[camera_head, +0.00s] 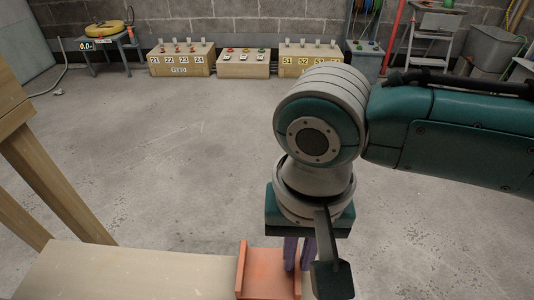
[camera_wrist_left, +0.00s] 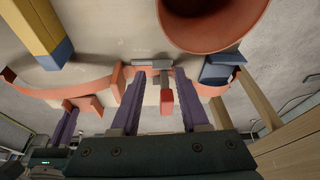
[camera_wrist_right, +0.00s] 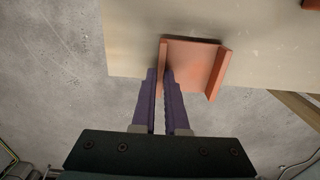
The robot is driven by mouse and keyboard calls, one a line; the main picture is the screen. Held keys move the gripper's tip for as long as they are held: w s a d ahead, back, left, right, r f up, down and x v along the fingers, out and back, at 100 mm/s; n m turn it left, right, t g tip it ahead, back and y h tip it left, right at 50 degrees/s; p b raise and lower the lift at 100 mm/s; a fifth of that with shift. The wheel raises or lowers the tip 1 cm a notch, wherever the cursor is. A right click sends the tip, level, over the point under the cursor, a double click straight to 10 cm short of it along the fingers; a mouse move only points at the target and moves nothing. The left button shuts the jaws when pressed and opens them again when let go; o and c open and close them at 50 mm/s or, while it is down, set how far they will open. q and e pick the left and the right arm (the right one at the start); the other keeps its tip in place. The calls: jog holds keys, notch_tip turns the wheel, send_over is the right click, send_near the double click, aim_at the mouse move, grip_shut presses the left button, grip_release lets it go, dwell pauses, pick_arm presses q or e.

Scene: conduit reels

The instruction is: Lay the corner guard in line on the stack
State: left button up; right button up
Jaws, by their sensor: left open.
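An orange channel-shaped piece with two upright sides, which I take to be the corner guard (camera_head: 265,268), is at the bottom of the head view, at the edge of a pale wooden top. It also shows in the right wrist view (camera_wrist_right: 192,62), partly past that edge. My right gripper (camera_head: 299,267) points down with its purple fingers close together on one upright side. The same grip shows in the right wrist view (camera_wrist_right: 162,72). My left gripper (camera_wrist_left: 160,75) is open, with a small red block (camera_wrist_left: 166,102) between its fingers in view. I cannot tell what this block belongs to. The head view does not show this gripper.
The pale wooden top (camera_head: 110,275) spans the bottom left, beside a wooden frame (camera_head: 55,180). Numbered wooden boxes (camera_head: 182,62) stand by the far wall, with open concrete floor before them. An orange round form (camera_wrist_left: 212,20) and a yellow-blue post (camera_wrist_left: 38,30) are near my left gripper.

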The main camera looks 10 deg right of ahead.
jog(key=o, duration=0.5)
jog(key=shift+c, duration=0.2)
